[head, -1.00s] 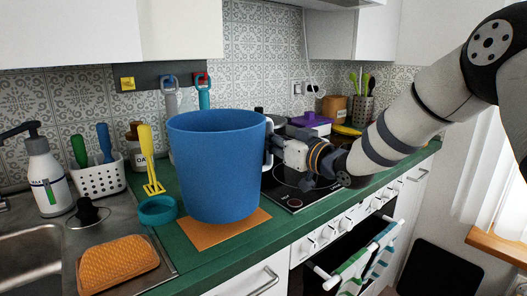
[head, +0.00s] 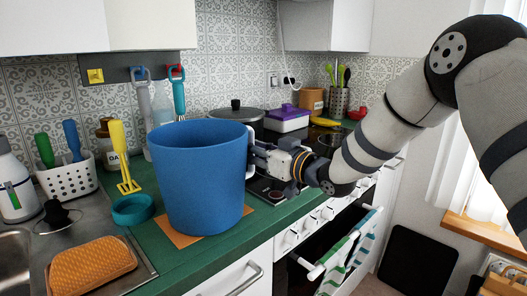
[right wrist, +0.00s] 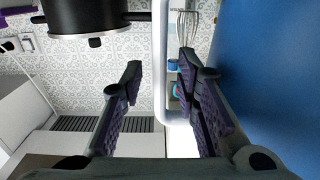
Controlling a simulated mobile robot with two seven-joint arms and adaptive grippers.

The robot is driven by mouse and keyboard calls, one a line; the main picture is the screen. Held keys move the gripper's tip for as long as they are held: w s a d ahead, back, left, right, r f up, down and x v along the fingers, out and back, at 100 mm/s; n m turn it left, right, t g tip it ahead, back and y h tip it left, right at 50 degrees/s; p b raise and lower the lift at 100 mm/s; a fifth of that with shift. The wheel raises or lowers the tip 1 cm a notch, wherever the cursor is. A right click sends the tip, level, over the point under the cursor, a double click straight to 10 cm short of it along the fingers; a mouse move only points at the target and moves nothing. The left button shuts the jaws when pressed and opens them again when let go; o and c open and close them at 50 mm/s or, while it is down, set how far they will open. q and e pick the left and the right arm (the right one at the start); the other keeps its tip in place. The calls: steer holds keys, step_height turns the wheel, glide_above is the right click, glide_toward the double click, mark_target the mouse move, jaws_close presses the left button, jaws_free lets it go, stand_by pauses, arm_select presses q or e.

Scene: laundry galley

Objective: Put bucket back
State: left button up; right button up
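The blue bucket (head: 200,180) stands upright over the orange mat (head: 249,210) on the green counter, covering most of the mat. Its pale handle (head: 250,152) is on its right side. My right gripper (head: 259,155) is at that handle, coming from the right. In the right wrist view the handle (right wrist: 160,85) runs between the two spread fingers of the gripper (right wrist: 158,62), with space on its left side. The bucket wall (right wrist: 275,70) fills the right of that view. My left gripper is not in view.
A teal ring-shaped dish (head: 133,209), a yellow fork-like utensil (head: 122,155) and an orange sponge (head: 90,266) are left of the bucket. A lidded pot (head: 236,113) and a purple-lidded box (head: 287,117) stand behind.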

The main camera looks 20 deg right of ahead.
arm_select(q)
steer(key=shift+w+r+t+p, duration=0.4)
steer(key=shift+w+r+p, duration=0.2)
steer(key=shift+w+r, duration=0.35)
arm_select(e)
steer(key=v, duration=1.1)
steer(key=shift+s+d, duration=0.15)
steer(key=shift+s, duration=0.05)
steer(key=shift+o, duration=0.6)
steer(key=shift+r, duration=0.1)
steer(key=o, duration=1.5)
steer(key=v, duration=0.9)
